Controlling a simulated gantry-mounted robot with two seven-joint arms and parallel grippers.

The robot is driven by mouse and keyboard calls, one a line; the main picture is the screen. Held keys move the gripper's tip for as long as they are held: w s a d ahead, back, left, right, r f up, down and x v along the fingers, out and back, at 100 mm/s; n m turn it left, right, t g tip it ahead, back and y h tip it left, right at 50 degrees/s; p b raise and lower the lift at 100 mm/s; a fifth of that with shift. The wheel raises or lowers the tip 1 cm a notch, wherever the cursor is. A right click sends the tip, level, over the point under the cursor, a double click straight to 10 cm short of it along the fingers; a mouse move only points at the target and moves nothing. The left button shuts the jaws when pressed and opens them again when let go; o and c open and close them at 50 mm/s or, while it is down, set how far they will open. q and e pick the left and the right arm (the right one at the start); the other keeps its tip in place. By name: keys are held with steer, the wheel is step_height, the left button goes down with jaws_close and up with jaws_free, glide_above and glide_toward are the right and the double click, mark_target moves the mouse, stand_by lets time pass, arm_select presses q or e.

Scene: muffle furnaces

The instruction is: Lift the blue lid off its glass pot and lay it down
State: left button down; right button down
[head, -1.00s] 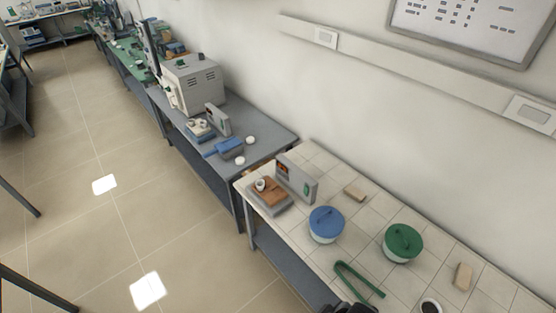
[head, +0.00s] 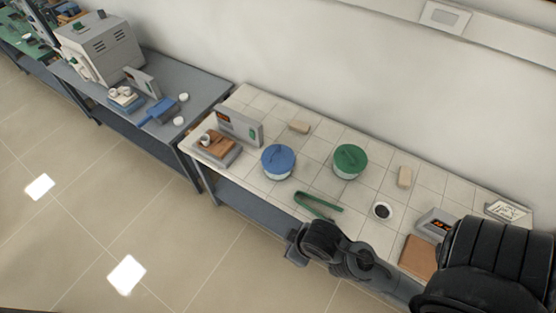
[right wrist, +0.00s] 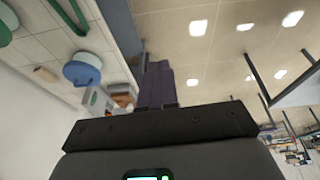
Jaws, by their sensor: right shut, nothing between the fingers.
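The glass pot (head: 274,174) stands on the white tiled bench with its blue lid (head: 279,156) on top. The lid has a raised blue handle. The pot also shows in the right wrist view, with the blue lid (right wrist: 80,72) at the upper left. My right gripper (head: 295,247) hangs by the front edge of the bench, in front of the tongs and apart from the pot. In the right wrist view its dark fingers (right wrist: 156,84) are together and empty. My left gripper is in neither current view.
A green-lidded pot (head: 350,161) stands right of the blue one. Green tongs (head: 318,207) lie in front. A grey device with a brown top (head: 217,147) is at left. A small dark-filled dish (head: 382,211) and pale blocks (head: 404,177) are at right. Bare tiles surround the pots.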

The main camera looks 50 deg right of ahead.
stand_by(0.3)
steer(key=c, duration=1.4)
jaws_free()
steer(key=shift+c, duration=0.2)
